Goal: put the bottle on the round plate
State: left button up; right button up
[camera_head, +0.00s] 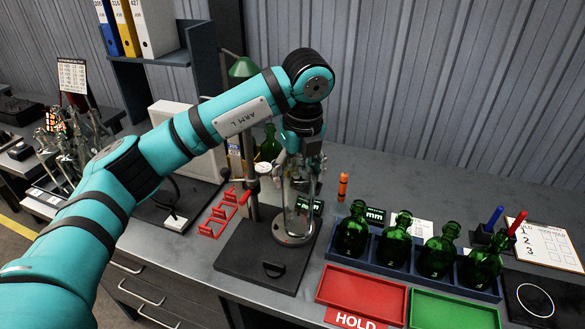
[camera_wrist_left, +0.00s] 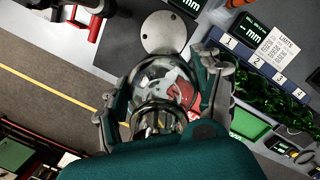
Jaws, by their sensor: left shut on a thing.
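My left gripper (camera_head: 300,172) hangs down over the dark gauge stand and is shut on a clear glass bottle (camera_head: 300,212). In the left wrist view the clear bottle (camera_wrist_left: 162,88) sits between the two fingers. The bottle looks roughly upright. The round metal plate (camera_head: 292,239) lies below it on the dark base; in the left wrist view the plate (camera_wrist_left: 163,32) shows beyond the bottle. I cannot tell whether the bottle's bottom touches the plate. The fingers partly hide the bottle's upper part. My right gripper is not in view.
A blue rack (camera_head: 367,262) with several green bottles stands to the right. A red tray (camera_head: 362,292) and a green tray (camera_head: 452,311) lie before it. A gauge post (camera_head: 249,180) and red brackets (camera_head: 219,214) stand close on the left. An orange marker (camera_head: 342,187) stands behind.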

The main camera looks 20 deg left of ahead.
pick_arm(q)
jog(key=w+a+f+p, duration=0.2)
jog(key=w+f, duration=0.2)
jog(key=shift+p, duration=0.3)
jog(key=o, duration=1.4)
jog(key=shift+s, duration=0.1)
jog(key=o, duration=0.3)
jog(key=shift+a, duration=0.1)
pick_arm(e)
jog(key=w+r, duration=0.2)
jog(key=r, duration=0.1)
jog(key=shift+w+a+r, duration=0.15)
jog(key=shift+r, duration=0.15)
pick_arm(q)
jog(key=shift+o, duration=0.2)
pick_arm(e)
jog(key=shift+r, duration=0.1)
